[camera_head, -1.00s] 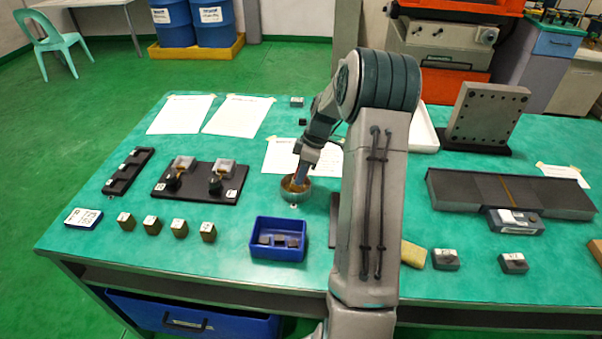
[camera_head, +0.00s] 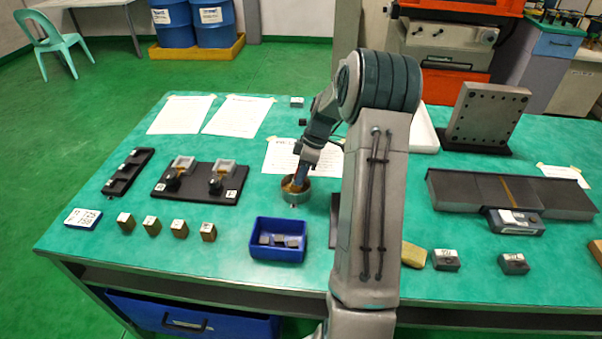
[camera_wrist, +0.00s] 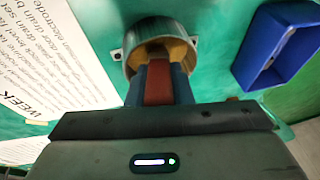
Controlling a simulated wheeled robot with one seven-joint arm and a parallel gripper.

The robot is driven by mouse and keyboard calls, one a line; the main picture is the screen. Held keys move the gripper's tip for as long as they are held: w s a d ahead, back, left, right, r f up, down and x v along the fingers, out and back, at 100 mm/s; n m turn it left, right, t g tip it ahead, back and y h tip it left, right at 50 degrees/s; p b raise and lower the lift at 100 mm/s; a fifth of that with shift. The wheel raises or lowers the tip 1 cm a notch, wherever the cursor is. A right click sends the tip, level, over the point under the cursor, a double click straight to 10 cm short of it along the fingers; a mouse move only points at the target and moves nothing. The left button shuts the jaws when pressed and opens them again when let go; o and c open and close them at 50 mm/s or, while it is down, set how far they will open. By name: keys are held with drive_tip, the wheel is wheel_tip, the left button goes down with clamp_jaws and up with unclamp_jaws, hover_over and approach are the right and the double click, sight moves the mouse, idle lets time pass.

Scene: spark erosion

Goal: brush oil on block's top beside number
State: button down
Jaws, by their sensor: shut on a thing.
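My gripper (camera_head: 299,183) is over the round metal oil pot (camera_head: 294,194) at the middle of the table, its fingers down at the mouth. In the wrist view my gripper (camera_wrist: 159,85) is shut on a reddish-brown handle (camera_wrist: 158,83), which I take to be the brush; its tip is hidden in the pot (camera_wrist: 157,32). Brown-yellow shows inside the pot. Several small brass-coloured blocks with white tops (camera_head: 152,226) stand in a row at the front left. Two grey blocks with labelled tops (camera_head: 446,260) stand at the front right; their numbers are too small to read.
A blue bin (camera_head: 278,240) with small dark pieces stands just in front of the pot. A black fixture plate (camera_head: 197,196) lies to the left. Paper sheets (camera_head: 238,116) lie behind. A tan block (camera_head: 413,255) and a long grey plate (camera_head: 511,194) are on the right.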

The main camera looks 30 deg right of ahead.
drive_tip(key=shift+r+p, duration=1.8)
drive_tip(key=shift+r, duration=1.65)
